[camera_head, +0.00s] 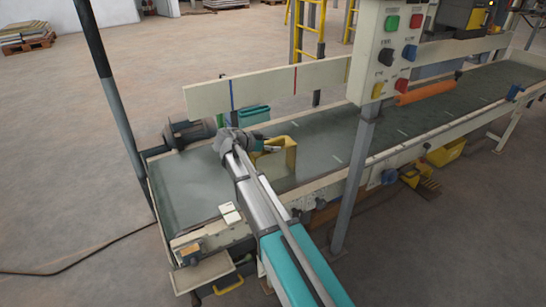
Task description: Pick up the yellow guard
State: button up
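A yellow bent piece that looks like the guard (291,154) stands on the conveyor belt, just right of the end of my arm. My gripper (268,147) is at the guard's upper left edge, and overlaps it in the picture. The fingers are small and dark here, so I cannot tell whether they are open, shut or touching the guard. My arm reaches up from the bottom of the picture and hides part of the belt and the guard's left side.
The conveyor belt (400,119) runs from lower left to upper right, with a cream side board (268,87) behind it. A control panel (393,45) on a grey post (355,180) stands in front. An orange roller (425,92) crosses the belt.

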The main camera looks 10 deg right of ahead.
grip_shut()
jog(key=shift+r, duration=0.1)
dwell(0.4)
notch_tip(320, 180, up, 2)
jog(key=p, duration=0.2)
jog(key=shift+r+p, duration=0.25)
jog(key=shift+p, duration=0.15)
jog(key=s+d+r+p, duration=0.1)
jog(key=s+r+p, duration=0.9)
jog(key=s, duration=0.4)
jog(key=shift+r, duration=0.15)
